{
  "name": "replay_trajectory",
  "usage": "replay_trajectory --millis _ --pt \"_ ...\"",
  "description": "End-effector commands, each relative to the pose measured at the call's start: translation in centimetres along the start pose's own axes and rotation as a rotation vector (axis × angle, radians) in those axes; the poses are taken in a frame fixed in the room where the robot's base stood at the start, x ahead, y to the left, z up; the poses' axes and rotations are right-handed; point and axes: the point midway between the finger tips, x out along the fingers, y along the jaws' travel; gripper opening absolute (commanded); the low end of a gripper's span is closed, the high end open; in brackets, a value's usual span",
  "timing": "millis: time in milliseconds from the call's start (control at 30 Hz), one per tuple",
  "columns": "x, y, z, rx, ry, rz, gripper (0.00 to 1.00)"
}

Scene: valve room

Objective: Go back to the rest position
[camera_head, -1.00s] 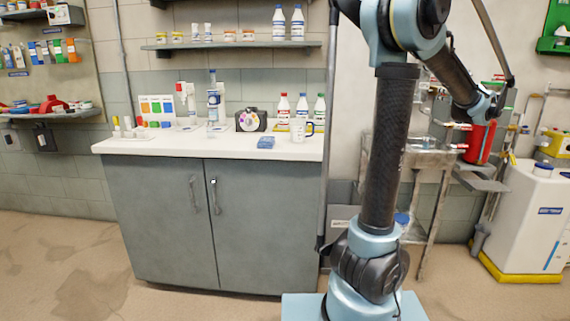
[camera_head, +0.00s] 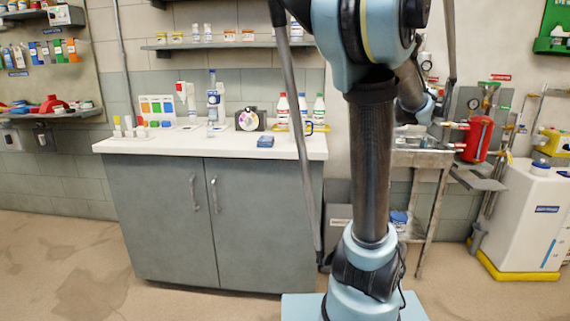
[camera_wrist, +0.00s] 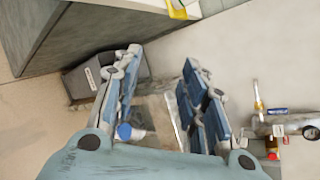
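My gripper (camera_wrist: 160,62) shows in the wrist view with its two blue-padded fingers well apart and nothing between the pads. It points down past the edge of the metal stand. In the head view my arm rises in front of the stand and bends back at the top.
A grey cabinet (camera_head: 160,215) with a white counter (camera_head: 215,147) stands left, holding bottles. The metal stand (camera_head: 428,158) is behind my arm. A white tank (camera_head: 530,215) on a yellow base is right. Pipework with a gauge (camera_wrist: 310,131) shows in the wrist view.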

Motion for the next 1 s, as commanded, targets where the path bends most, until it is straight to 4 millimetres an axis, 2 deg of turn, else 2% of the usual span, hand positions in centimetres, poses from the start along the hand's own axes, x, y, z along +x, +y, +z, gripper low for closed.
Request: replay_trajectory --millis 33,200,300,467,600,800,900,1000 --pt "0.2 3.1 1.3 -0.094 0.002 0.061 0.39" --pt "-0.2 12.5 3.4 -0.428 0.01 0.256 0.39" --pt "-1.0 17.8 3.8 -0.624 0.002 0.369 0.39" --pt "-3.1 25.6 3.2 -0.94 -0.027 0.546 0.39" --pt "-5.5 31.7 1.6 -1.213 -0.069 0.701 0.39" --pt "-9.1 38.3 -2.0 -1.578 -0.143 0.911 0.39" --pt "-10.5 40.2 -3.6 -1.716 -0.176 0.993 0.39" --pt "-11.3 41.4 -4.8 -1.81 -0.199 1.05 0.39"
